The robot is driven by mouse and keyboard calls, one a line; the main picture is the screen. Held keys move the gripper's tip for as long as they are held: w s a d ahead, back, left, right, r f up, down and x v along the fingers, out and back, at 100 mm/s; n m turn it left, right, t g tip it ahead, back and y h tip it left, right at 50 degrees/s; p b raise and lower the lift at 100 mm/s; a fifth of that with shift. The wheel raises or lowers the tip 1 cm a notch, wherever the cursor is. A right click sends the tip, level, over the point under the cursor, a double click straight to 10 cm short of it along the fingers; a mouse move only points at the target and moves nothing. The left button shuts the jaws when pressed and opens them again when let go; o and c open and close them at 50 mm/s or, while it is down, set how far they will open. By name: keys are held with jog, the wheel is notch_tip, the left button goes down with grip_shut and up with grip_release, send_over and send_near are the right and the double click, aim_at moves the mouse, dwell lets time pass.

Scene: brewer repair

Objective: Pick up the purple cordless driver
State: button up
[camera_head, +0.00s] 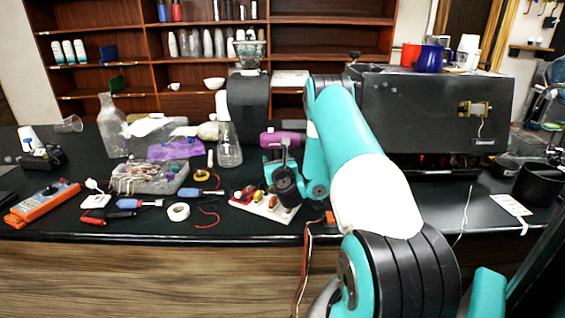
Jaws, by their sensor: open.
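The purple cordless driver (283,138) is on the black counter, just right of the glass flask and in front of the black grinder. Its purple body shows, lying roughly level; its lower part is hidden behind my wrist. My gripper (284,157) is just in front of and below it in the picture, small and partly hidden by my own wrist. It is open, with nothing seen held in it. I cannot tell whether it touches the driver.
A glass flask (229,146) stands close left of the driver, and a black grinder (248,108) behind. A white board with coloured parts (258,205) lies in front. A large black brewer (437,115) stands right. A parts tray (145,178) and tools crowd the left.

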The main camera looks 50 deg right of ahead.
jog(key=shift+d, duration=0.1)
grip_shut()
jog(key=shift+r, duration=0.1)
jog(key=shift+r, duration=0.2)
